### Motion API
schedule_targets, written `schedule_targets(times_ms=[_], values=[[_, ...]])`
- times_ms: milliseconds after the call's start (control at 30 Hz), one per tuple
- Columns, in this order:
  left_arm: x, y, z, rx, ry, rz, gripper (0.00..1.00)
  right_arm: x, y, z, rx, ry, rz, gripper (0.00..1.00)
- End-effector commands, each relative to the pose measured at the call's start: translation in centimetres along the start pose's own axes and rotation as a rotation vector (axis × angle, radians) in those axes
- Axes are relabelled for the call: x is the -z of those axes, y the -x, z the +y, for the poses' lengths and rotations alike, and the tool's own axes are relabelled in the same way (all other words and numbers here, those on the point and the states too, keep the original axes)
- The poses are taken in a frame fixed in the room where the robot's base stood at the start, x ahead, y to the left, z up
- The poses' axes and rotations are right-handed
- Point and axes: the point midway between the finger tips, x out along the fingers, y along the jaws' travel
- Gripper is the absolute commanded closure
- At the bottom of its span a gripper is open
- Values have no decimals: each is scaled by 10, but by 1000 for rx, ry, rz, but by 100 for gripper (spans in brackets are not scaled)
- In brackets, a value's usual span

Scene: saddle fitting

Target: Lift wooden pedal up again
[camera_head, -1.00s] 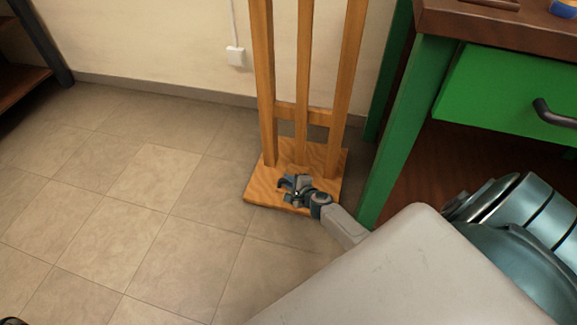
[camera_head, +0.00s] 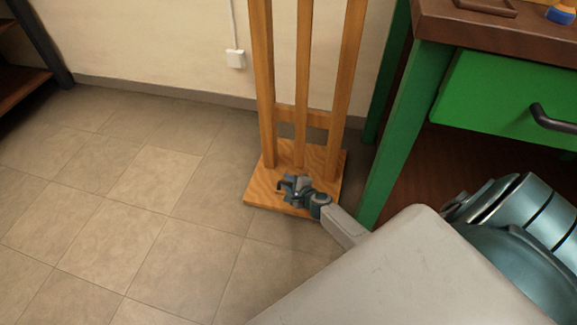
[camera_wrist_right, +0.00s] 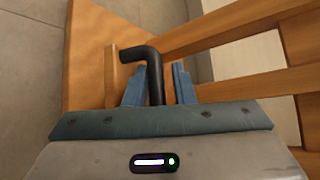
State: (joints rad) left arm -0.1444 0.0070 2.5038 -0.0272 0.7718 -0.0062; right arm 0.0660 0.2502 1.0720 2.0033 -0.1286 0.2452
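The wooden stand (camera_head: 297,136) rises from a square wooden base (camera_head: 262,192) on the floor. My right gripper (camera_head: 284,186) is low over the front of this base. In the right wrist view, my right gripper (camera_wrist_right: 160,85) has its two blue fingers on either side of a bent black rod (camera_wrist_right: 154,72). A small gap shows on the right of the rod; whether the fingers press on it is unclear. The rod's far end meets a short wooden piece (camera_wrist_right: 112,75), which may be the pedal. The pedal cannot be made out in the head view. My left gripper is out of view.
A green table (camera_head: 400,130) with a drawer (camera_head: 505,95) stands close on the right, its leg near the base. A wall with a white socket (camera_head: 235,59) is behind. The tiled floor (camera_head: 120,220) to the left is clear.

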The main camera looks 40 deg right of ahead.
Motion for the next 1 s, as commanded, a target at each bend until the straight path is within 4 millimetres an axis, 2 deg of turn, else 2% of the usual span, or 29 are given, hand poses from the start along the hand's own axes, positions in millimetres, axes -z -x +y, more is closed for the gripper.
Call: schedule_targets(times_ms=[167,300,500,600,767,1000], values=[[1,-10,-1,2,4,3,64,0,22,-1,-2,1,1,77],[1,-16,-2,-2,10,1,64,0,50,-1,-3,2,1,77],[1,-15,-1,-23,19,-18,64,0,85,-1,-1,2,1,77],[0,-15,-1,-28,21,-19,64,0,97,0,-1,2,1,77],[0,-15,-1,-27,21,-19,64,0,106,0,0,0,0,77],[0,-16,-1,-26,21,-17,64,0,106,0,1,0,0,77]])
